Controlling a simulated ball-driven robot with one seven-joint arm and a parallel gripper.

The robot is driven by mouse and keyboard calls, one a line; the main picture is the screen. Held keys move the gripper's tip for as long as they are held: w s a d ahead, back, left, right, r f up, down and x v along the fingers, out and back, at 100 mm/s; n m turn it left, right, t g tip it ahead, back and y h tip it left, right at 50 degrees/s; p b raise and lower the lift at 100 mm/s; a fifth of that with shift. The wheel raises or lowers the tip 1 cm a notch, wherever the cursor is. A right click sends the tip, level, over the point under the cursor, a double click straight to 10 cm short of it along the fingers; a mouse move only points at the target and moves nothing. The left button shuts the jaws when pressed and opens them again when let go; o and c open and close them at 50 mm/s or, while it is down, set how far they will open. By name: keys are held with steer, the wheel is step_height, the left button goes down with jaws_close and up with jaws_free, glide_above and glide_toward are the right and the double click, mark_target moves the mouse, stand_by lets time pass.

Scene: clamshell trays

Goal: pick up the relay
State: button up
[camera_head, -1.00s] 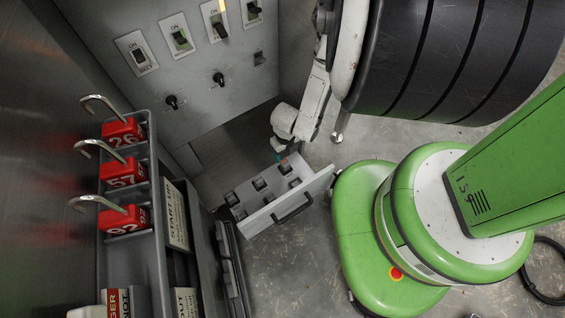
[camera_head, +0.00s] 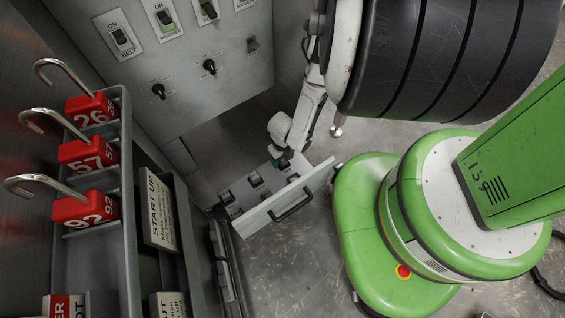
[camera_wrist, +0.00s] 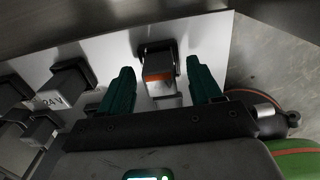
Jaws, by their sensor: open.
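My gripper (camera_wrist: 161,92) is open in the wrist view, with one dark green finger on each side of a relay (camera_wrist: 157,75). This relay is a dark block with an orange band and a lighter lower part. It stands on the white tray (camera_wrist: 105,68), and I cannot tell whether the fingers touch it. In the head view my gripper (camera_head: 283,160) is over the back right of the open tray (camera_head: 262,214). There my wrist partly hides the relay nearest it.
Several other dark relays stand on the tray, one marked 24V (camera_wrist: 72,78). The tray's front has a black handle (camera_head: 291,205). A grey switch panel (camera_head: 185,95) rises behind. A grey rack (camera_head: 88,262) with red padlocks (camera_head: 88,154) stands at left.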

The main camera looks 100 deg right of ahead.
steer(key=shift+c, duration=0.4)
steer(key=c, duration=1.1)
steer(key=shift+r, duration=0.15)
steer(key=shift+r+p, duration=0.3)
steer(key=shift+p, duration=0.05)
steer(key=r+p, duration=0.2)
steer(key=r, duration=0.1)
steer(key=shift+s+r, duration=0.3)
steer(key=shift+s, duration=0.1)
steer(key=s+a+r+p, duration=0.1)
steer(key=s+r+p, duration=0.1)
steer(key=s+r, duration=0.2)
steer(key=s+a+r+p, duration=0.2)
steer(key=s+r+p, duration=0.1)
steer(key=s, duration=0.6)
steer(key=shift+r+p, duration=0.3)
steer(key=shift+r, duration=0.45)
steer(key=shift+w, duration=0.1)
